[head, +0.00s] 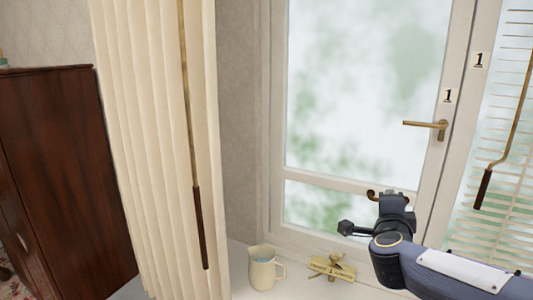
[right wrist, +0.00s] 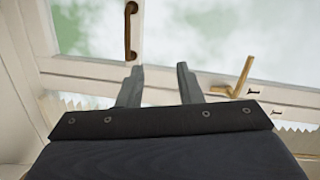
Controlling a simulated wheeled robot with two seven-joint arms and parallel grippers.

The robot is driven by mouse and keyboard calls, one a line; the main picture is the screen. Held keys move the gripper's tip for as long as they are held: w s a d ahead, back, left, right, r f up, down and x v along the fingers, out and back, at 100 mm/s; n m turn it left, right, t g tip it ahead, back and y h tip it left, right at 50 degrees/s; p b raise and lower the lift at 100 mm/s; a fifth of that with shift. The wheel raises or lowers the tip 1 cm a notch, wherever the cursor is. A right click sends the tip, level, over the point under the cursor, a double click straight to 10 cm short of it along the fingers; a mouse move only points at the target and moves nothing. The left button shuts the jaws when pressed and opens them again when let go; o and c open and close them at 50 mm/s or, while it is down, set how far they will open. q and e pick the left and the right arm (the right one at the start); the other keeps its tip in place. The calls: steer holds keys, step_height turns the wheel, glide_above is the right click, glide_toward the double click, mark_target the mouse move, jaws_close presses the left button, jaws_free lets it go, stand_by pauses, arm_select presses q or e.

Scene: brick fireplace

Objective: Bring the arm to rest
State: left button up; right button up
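My right arm (head: 455,272) comes in from the lower right in the head view, its dark gripper (head: 392,204) close to the window's lower part. In the right wrist view the two fingers of my right gripper (right wrist: 160,82) stand apart with nothing between them. A brown curved handle (head: 373,195) on the window shows just beside the gripper in the head view. It also shows beyond the fingers in the right wrist view (right wrist: 132,30); contact is not visible. My left gripper is not in view.
A cream mug (head: 262,270) and a brass ornament (head: 331,268) stand on the white sill, left of my arm. A pleated curtain (head: 150,130) hangs at left beside a dark wooden cabinet (head: 65,180). A brass window lever (head: 425,123) is above the arm, with blinds (head: 500,150) at right.

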steer(key=s+a+f+n+g+y, duration=0.1)
steer(key=s+a+f+n+y, duration=0.25)
steer(key=s+n+y, duration=0.35)
steer(key=s+a+f+n+g+y, duration=0.2)
steer(key=s+a+n+y, duration=0.2)
steer(key=s+n, duration=0.4)
steer(key=s+f+n+g, duration=0.2)
steer(key=s+f, duration=0.4)
steer(key=s, duration=0.3)
steer(key=s+f+n+g, duration=0.2)
steer(key=s+f+g, duration=0.2)
steer(key=s+f, duration=0.2)
steer(key=s, duration=0.2)
steer(key=shift+s+f+g+h, duration=0.15)
steer(key=shift+s+g+h, duration=0.15)
steer(key=shift+s+g, duration=0.1)
